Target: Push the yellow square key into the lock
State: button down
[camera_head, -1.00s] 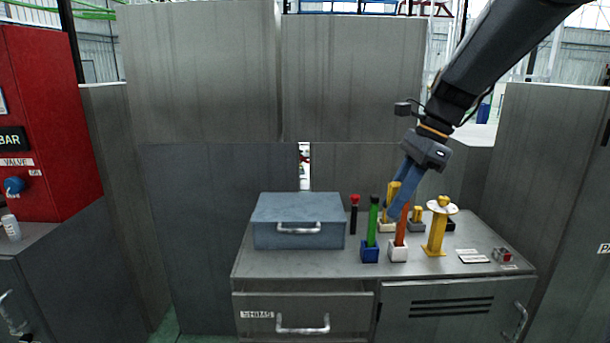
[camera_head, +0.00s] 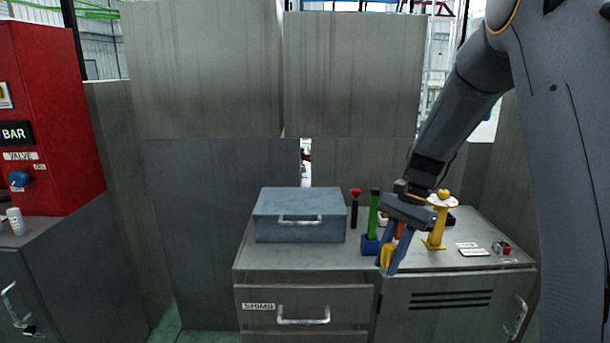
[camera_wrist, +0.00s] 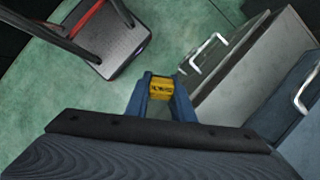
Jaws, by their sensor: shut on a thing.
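My gripper (camera_head: 388,262) is shut on the yellow square key (camera_head: 386,257) and holds it in front of the cabinet's top edge. In the wrist view, my gripper (camera_wrist: 161,92) has its two blue fingers on either side of the yellow key (camera_wrist: 161,87), whose end carries dark marks too small to read. I cannot make out the lock in these frames.
On the cabinet top stand a grey-blue case (camera_head: 299,215), a green post (camera_head: 374,214) in a blue block, a red-topped black stick (camera_head: 355,208) and a yellow stand (camera_head: 437,232). A red button box (camera_head: 502,248) sits at the right. A red valve cabinet (camera_head: 50,120) is at the left.

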jog(key=s+f+n+g+h+b, duration=0.1)
jog(key=f+n, duration=1)
jog(key=f, duration=1.2)
jog(key=s+h+b, duration=0.1)
jog(key=s+h, duration=0.1)
jog(key=s, duration=0.1)
jog(key=shift+s+a+f+g+h, duration=0.2)
jog(key=shift+a+g+h, duration=0.05)
jog(key=shift+g+h, duration=0.15)
jog(key=shift+a, duration=0.15)
